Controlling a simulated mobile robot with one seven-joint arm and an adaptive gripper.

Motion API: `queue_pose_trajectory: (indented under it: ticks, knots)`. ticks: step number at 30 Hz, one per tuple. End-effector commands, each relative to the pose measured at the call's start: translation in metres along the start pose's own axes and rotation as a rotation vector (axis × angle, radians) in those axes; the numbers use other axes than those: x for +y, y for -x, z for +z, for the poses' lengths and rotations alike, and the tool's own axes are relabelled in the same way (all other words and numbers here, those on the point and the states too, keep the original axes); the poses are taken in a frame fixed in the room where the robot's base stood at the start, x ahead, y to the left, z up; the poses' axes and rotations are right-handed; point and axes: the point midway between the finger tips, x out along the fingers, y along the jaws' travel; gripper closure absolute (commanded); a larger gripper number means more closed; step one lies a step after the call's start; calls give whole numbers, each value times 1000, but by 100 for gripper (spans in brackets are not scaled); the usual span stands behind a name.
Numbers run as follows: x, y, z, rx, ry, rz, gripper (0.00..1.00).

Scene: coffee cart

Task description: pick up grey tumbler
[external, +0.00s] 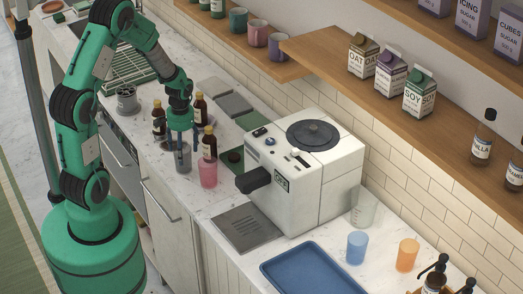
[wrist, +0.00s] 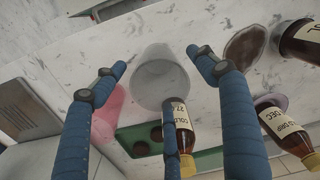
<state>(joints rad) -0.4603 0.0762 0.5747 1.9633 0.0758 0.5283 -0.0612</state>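The grey tumbler (external: 183,160) stands on the marble counter, directly below my gripper (external: 180,138) in the external view. In the wrist view the grey tumbler (wrist: 160,82) is a translucent round cup seen from above. It lies between the blue fingers of my gripper (wrist: 161,63), which are spread wide. I see no finger touching it. The fingers hold nothing. The gripper hides part of the tumbler's top in the external view.
A pink tumbler (external: 208,174) stands close to the right of the grey one. Brown bottles (external: 159,122) stand close behind; one labelled bottle (wrist: 184,120) shows beside a finger. A white coffee machine (external: 315,175) is to the right. Bare counter lies in front.

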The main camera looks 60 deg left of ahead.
Motion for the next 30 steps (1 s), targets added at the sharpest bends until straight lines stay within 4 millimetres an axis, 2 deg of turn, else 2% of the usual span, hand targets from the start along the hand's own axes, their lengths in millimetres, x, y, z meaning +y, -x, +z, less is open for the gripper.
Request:
queue_pose_trajectory:
  ticks: [1, 9, 22, 26, 30]
  knots:
    - [0, 0, 0, 0, 0, 0, 43]
    - [0, 0, 0, 0, 0, 0, 95]
    - [0, 6, 0, 1, 0, 0, 95]
    - [-1, 17, 0, 1, 0, 0, 95]
    - [-1, 37, -1, 3, 1, 0, 95]
